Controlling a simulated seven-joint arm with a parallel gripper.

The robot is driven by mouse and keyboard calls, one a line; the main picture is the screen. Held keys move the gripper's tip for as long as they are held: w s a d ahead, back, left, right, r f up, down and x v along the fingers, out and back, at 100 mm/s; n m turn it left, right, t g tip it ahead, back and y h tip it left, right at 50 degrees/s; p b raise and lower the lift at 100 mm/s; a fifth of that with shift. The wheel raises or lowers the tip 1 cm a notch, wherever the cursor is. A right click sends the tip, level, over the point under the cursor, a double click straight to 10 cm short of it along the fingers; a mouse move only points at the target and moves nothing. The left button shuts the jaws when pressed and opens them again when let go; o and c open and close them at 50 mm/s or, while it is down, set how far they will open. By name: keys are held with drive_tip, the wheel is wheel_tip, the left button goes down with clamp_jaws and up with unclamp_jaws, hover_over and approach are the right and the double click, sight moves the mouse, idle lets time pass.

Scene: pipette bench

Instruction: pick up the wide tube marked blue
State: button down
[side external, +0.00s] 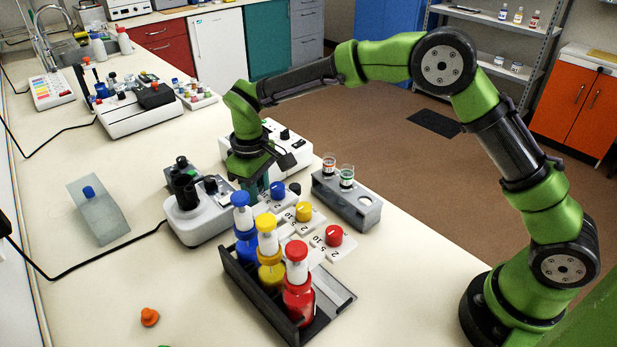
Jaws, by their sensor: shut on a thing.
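My gripper (262,182) points down above the bench, just behind the blue-capped bottle. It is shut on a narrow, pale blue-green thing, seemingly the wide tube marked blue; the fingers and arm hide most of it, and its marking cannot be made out. The grey tube rack (347,205) stands to the right of my gripper. It holds a tube with a red mark (329,166) and a tube with a green mark (346,178), both upright. A front hole of the rack looks empty.
A dark stand (247,287) with blue, yellow and red dispensers is in front. White numbered plates with coloured knobs (304,212) lie between it and the rack. A white device (199,214) is left of my gripper, another behind.

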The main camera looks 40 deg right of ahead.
drive_tip(key=shift+r, duration=2.95)
